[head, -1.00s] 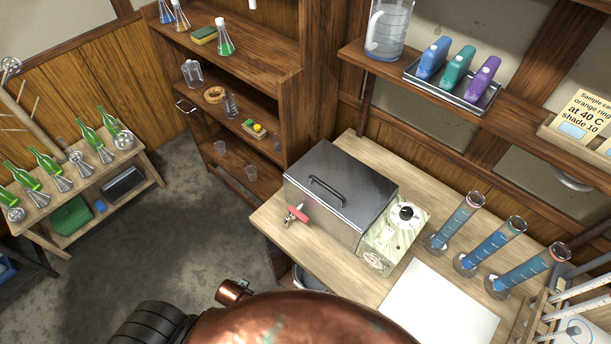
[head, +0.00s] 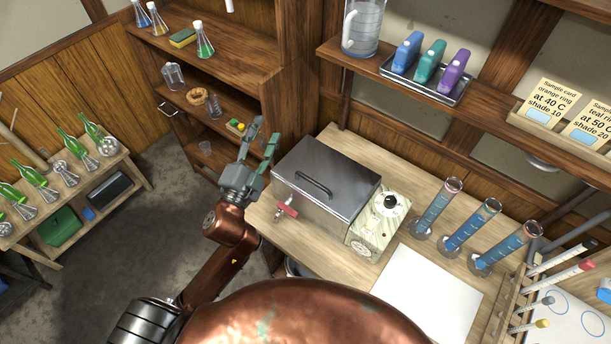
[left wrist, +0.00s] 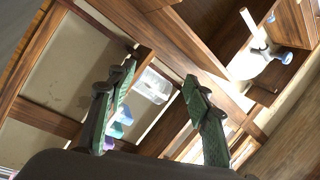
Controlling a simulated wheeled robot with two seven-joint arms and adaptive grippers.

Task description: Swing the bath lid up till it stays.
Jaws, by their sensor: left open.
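The bath (head: 310,218) is a grey metal box on the wooden bench in the head view. Its dark lid (head: 328,176) lies flat and closed on top, with a black bar handle (head: 313,185) along it. A red-handled tap (head: 288,207) is on its front left side. My left gripper (head: 262,143) is open and empty, raised beside the bath's left end with its fingers pointing up. In the left wrist view its two green-padded fingers (left wrist: 160,105) are spread apart with nothing between them. My right gripper is not in view.
A dial unit (head: 380,222) adjoins the bath's right side. Several blue-filled cylinders (head: 468,223) stand farther right, behind a white sheet (head: 425,290). A shelf (head: 400,82) with a jug and bottles overhangs the bench's back. A wooden rack (head: 225,75) stands behind my gripper.

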